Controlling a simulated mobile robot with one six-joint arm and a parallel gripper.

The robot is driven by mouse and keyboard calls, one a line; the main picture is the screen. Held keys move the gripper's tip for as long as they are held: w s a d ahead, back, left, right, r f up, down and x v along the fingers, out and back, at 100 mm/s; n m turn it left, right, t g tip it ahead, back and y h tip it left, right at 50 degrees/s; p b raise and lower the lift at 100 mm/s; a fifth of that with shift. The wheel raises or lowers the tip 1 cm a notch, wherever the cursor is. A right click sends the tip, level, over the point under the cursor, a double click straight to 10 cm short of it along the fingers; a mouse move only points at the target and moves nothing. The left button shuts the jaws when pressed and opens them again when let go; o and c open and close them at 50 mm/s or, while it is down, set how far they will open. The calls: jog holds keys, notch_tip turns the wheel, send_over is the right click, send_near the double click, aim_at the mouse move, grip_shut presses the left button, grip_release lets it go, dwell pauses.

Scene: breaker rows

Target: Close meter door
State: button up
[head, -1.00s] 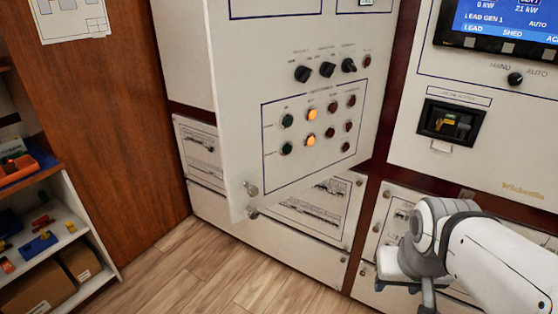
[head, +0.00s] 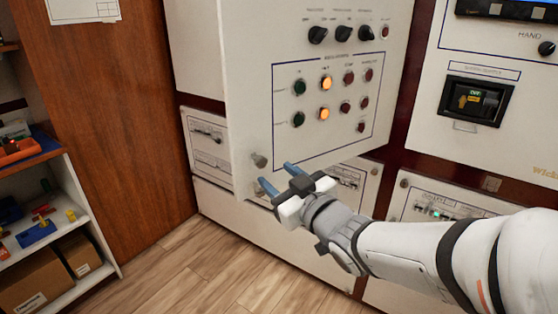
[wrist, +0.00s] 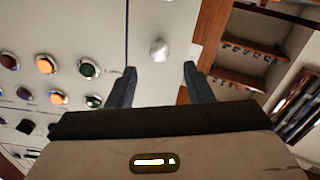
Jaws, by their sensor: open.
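The meter door (head: 250,100) is a white panel with black knobs, green, red and lit orange buttons. It stands swung open, out from the cabinet, its free edge at the left. A round metal knob (head: 259,160) sits near its lower left corner; it also shows in the wrist view (wrist: 159,49). My gripper (head: 276,177) is open and empty, just below and right of that knob in the head view. In the wrist view my gripper (wrist: 158,80) has its two dark fingers apart, with the knob between and beyond their tips. I cannot tell whether they touch the door.
White cabinet panels (head: 215,165) lie behind and below the door. A shelf unit (head: 85,235) with tools and boxes stands at the left beside a brown wooden wall (head: 120,120). A breaker switch (head: 474,99) is on the right cabinet. The wood floor (head: 200,262) is clear.

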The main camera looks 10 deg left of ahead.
aim_at(262, 163)
jog(key=x, duration=0.7)
jog(key=shift+w+a, duration=0.2)
jog(key=shift+c, duration=0.5)
grip_shut()
